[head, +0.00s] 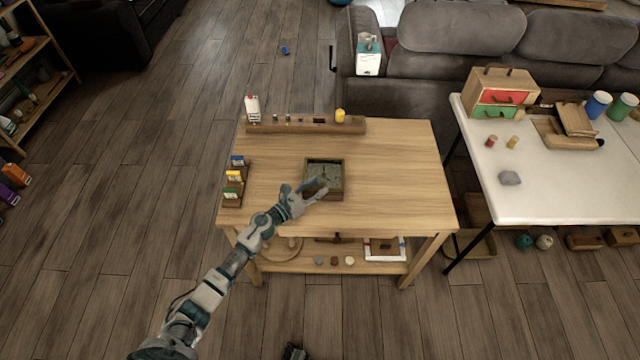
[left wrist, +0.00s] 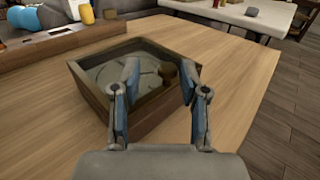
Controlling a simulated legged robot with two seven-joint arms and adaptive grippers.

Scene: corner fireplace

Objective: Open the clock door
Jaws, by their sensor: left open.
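The clock (head: 324,165) is a square wooden box with a grey round face, lying on the wooden table. It also shows in the left wrist view (left wrist: 95,55), where its rim and side walls surround the face. A small brown knob (left wrist: 167,76) shows at the clock, between my fingers in the picture. My left gripper (head: 316,187) is over the near side of the clock, its fingers spread and empty; they also show in the left wrist view (left wrist: 158,75). Whether the fingers touch the clock cannot be told.
The wooden table (head: 400,170) has clear room right of the clock. A long wooden rack (head: 305,126) lies along its back edge, and small boxes (head: 233,178) stand at the left. A white table (head: 560,190) with several objects is at the right.

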